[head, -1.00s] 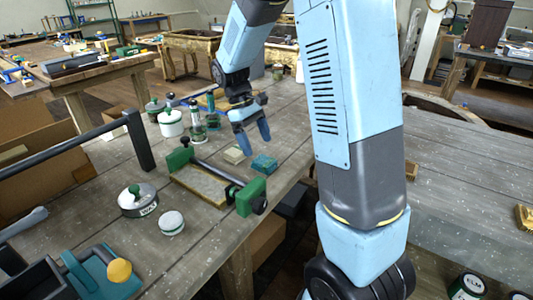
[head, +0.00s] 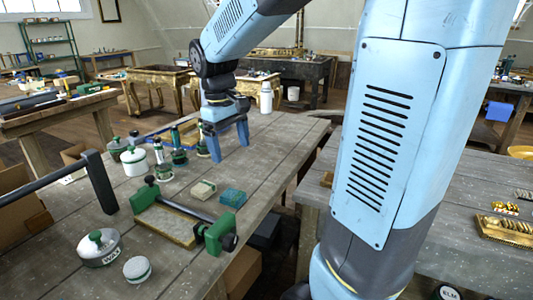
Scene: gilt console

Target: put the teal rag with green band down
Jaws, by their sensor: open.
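The teal rag with green band (head: 232,197) lies folded on the grey workbench (head: 275,160), near its right edge. It looks like a small flat teal block, and its band is too small to make out. My gripper (head: 230,152) is open and empty, fingers pointing down. It is above the bench, behind the rag in the picture and apart from it.
Several jars and bottles, including a white pot (head: 134,161), stand left of my gripper. Bench space behind the rag is clear.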

